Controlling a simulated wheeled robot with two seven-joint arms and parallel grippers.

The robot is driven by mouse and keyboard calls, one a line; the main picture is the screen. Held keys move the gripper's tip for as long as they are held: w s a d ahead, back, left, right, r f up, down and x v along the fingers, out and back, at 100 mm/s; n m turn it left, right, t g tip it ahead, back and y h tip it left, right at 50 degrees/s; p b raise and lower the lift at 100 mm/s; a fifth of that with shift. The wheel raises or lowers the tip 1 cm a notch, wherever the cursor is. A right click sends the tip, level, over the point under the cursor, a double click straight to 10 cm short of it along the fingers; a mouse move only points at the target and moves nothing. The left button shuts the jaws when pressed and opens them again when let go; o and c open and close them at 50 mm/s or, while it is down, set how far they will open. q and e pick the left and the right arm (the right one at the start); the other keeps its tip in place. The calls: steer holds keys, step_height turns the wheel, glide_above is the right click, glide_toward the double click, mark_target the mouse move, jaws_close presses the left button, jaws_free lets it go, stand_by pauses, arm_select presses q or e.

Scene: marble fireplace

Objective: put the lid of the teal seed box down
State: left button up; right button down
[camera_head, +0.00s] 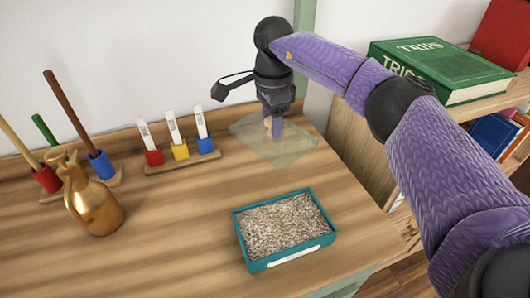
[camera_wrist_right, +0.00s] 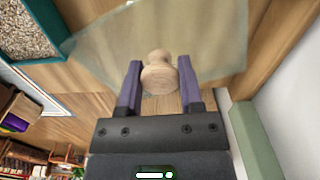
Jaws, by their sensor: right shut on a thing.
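The teal seed box (camera_head: 250,266) stands open on the wooden table, filled with pale seeds. Its lid (camera_head: 252,140) is a clear greenish pane at the back right of the table, behind the box and apart from it. My right gripper (camera_head: 271,122) is above the lid, shut on its wooden knob (camera_wrist_right: 159,74). In the right wrist view the lid (camera_wrist_right: 205,35) spreads out beyond the fingers (camera_wrist_right: 160,85), with a corner of the box (camera_wrist_right: 44,58) at upper left. I cannot tell whether the lid touches the table. My left gripper is out of view.
A rack (camera_head: 180,162) with red, yellow and blue holders stands left of the lid. A brass jug (camera_head: 97,210) and tools in coloured holders are at far left. A green book (camera_head: 440,68) lies on the shelf at right. Table is clear between jug and box.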

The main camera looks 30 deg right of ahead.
mark_target(271, 144)
step_height(271, 144, down, 6)
steer(key=shift+b, duration=1.1)
steer(key=shift+r, duration=0.1)
steer(key=c, duration=0.5)
jaws_free()
steer(key=shift+o, duration=1.3)
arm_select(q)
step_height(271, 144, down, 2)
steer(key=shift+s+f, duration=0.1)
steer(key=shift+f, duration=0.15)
